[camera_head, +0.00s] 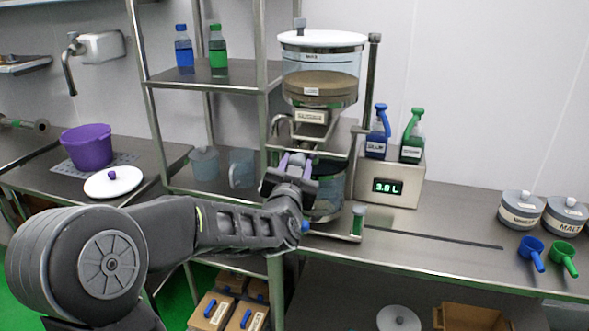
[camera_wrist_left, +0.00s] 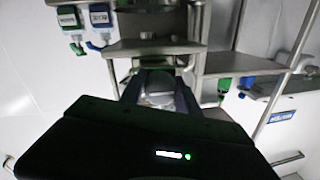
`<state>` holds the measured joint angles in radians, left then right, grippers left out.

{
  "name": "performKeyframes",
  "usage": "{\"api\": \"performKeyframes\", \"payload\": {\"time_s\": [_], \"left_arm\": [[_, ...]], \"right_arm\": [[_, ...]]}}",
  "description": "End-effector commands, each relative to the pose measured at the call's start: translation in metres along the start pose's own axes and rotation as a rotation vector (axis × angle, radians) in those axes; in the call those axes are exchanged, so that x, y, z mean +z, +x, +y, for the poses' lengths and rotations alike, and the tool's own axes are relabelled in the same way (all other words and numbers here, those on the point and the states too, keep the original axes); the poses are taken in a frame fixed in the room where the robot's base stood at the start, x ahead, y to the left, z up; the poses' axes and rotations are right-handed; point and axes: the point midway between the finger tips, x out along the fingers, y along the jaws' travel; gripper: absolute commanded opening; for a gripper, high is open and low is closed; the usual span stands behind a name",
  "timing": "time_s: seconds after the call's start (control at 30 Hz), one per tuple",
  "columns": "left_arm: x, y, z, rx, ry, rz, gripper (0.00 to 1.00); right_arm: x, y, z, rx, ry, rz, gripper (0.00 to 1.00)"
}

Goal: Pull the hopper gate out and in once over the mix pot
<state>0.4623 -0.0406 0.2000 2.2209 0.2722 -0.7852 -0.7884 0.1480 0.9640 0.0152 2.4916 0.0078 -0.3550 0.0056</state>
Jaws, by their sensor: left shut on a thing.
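The clear hopper (camera_head: 320,88) with a white lid holds brown powder and stands on a metal frame. Its labelled outlet (camera_head: 312,116) is below. The mix pot (camera_head: 329,190) stands under the hopper, partly hidden by my left gripper. My left gripper (camera_head: 297,160) is at the front of the frame, just below the outlet, shut on the hopper gate; the gate itself is mostly hidden behind the fingers. In the left wrist view the fingers (camera_wrist_left: 158,88) reach toward the metal frame, with a pale round shape between them. My right gripper is out of view.
A scale box reading 3.0 L (camera_head: 388,188) stands right of the frame, with blue (camera_head: 377,135) and green (camera_head: 412,138) bottles above it. A metal shelf (camera_head: 215,78) stands left. The counter (camera_head: 440,228) is mostly clear up to the tins at right.

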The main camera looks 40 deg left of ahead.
Motion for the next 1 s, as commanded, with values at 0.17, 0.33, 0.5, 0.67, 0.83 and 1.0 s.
{"api": "performKeyframes", "payload": {"time_s": [0.17, 0.33, 0.5, 0.67, 0.83, 1.0], "left_arm": [[-0.002, 0.039, 0.005, -0.003, -0.003, 0.006, 0.00], [-0.004, 0.059, 0.007, -0.004, -0.001, 0.006, 0.00], [-0.005, 0.060, 0.006, -0.005, 0.000, 0.007, 0.00], [-0.006, 0.060, 0.006, -0.005, 0.000, 0.008, 0.43], [-0.005, 0.060, 0.007, -0.003, 0.000, 0.005, 0.57], [-0.004, 0.060, 0.009, 0.000, 0.000, 0.004, 0.59]], "right_arm": [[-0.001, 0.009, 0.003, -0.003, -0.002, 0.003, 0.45], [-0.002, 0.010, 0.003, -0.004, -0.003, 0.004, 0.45], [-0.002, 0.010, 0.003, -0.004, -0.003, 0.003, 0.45], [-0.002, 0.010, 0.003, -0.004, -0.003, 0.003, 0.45], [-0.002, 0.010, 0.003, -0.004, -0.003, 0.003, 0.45], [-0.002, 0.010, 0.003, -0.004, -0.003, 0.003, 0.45]]}}
